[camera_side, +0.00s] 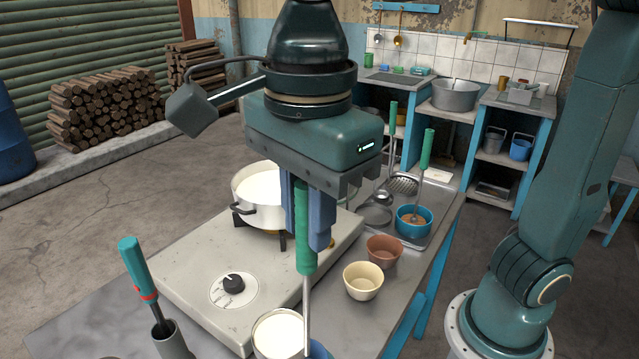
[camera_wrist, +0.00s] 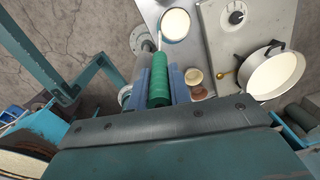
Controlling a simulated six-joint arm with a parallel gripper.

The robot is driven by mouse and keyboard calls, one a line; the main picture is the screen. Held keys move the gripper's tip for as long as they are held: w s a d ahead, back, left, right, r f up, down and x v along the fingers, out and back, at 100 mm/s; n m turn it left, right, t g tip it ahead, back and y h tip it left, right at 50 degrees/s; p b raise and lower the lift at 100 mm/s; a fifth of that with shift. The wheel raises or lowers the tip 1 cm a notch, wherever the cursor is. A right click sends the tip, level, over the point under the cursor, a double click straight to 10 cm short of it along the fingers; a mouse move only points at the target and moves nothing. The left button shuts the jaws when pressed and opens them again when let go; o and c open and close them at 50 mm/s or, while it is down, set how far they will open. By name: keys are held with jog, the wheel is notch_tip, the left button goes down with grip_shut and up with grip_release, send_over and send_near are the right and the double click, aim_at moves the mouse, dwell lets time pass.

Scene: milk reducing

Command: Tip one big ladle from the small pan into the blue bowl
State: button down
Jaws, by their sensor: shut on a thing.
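My gripper (camera_side: 310,240) is shut on the green handle of a ladle (camera_side: 302,230), which hangs upright. In the wrist view, the same green handle (camera_wrist: 160,82) sits between the fingers (camera_wrist: 160,92). The shaft runs down past the right side of the small pan (camera_side: 278,334) of white milk, cut off by the bottom edge; the pan also shows in the wrist view (camera_wrist: 175,25). The ladle's cup is out of sight. A blue bowl (camera_side: 402,224) with brownish contents stands on the right tray. Another blue piece (camera_side: 319,351), mostly cut off, shows behind the shaft.
A white pot of milk (camera_side: 260,212) stands on the grey stove (camera_side: 185,268). Cream (camera_side: 363,281) and terracotta (camera_side: 384,250) bowls stand right of it. A second green-handled utensil (camera_side: 426,150) leans in the blue bowl. A teal-handled tool (camera_side: 138,266) stands in a grey holder at front left.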

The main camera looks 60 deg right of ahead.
jog(key=shift+f, duration=1.8)
jog(key=shift+d+f+y, duration=1.45)
jog(key=shift+d+y, duration=2.25)
jog(key=shift+d, duration=3.4)
jog(key=d+f+y, duration=0.9)
jog(key=d+f, duration=0.2)
jog(key=f, duration=0.5)
jog(key=shift+w+d+r, duration=0.1)
jog(key=shift+w, duration=0.05)
